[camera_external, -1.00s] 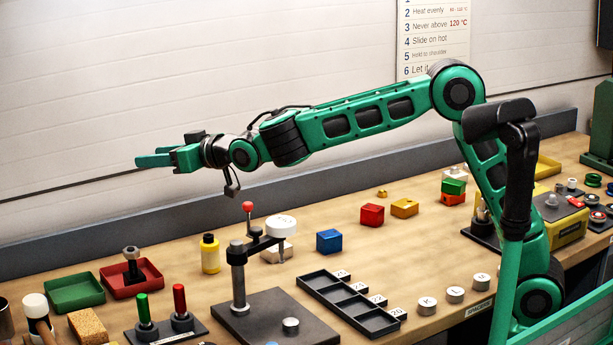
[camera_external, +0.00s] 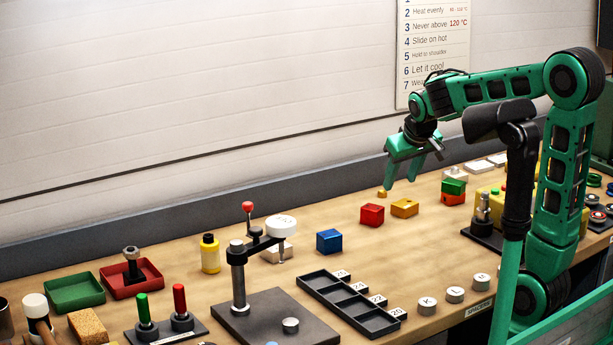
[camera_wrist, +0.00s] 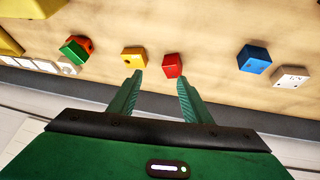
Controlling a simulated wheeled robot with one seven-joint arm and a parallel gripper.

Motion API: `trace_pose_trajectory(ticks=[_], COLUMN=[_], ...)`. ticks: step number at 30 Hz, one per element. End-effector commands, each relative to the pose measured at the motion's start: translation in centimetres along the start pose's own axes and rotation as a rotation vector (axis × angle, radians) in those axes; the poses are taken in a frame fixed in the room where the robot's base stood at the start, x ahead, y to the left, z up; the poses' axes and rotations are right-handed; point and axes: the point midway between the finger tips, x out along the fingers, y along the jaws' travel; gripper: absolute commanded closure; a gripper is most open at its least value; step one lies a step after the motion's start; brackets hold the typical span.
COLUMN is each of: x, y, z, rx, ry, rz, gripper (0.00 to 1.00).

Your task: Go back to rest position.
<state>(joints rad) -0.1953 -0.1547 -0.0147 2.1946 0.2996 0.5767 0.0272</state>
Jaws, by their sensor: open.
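My gripper (camera_external: 402,178) is green, open and empty, with its fingers pointing down over the back right part of the bench. In the wrist view the two fingers (camera_wrist: 158,82) are spread apart with nothing between them. The red block (camera_wrist: 172,65) shows just beyond the fingertips in that view, and the yellow block (camera_wrist: 134,58) lies to its left. My upper arm stands up at the right and the forearm reaches left from it.
On the bench (camera_external: 345,210) are a blue block (camera_external: 329,241), green block (camera_external: 453,186) on an orange one, and black tray (camera_external: 350,302). A clamp stand (camera_external: 239,275) with a red knob (camera_external: 248,206) stands left of the tray. The wall is behind.

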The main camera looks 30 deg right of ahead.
Motion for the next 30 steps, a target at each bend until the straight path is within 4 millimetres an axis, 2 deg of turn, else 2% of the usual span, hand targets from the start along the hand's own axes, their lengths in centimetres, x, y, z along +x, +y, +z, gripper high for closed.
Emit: trace_pose_trajectory(ticks=[1, 5, 6, 10, 12, 15, 18, 21, 30], x=[-0.4, -1.4, -1.8, -3.5, -4.5, -5.8, -6.2, -6.4, -6.4], y=[2.6, 7.3, 8.4, 11.0, 11.6, 11.7, 12.6, 13.1, 13.2], z=[2.5, 9.5, 11.8, 19.5, 23.4, 28.0, 29.8, 30.8, 31.1], rx=[0.035, 0.115, 0.141, 0.228, 0.27, 0.322, 0.405, 0.453, 0.466], ry=[-0.05, -0.188, -0.232, -0.371, -0.44, -0.521, -0.546, -0.556, -0.559], rz=[0.013, 0.025, 0.024, 0.005, -0.015, -0.046, -0.024, -0.01, -0.006], gripper=[0.56, 0.56, 0.56, 0.56, 0.56, 0.56, 0.56, 0.56, 0.56])
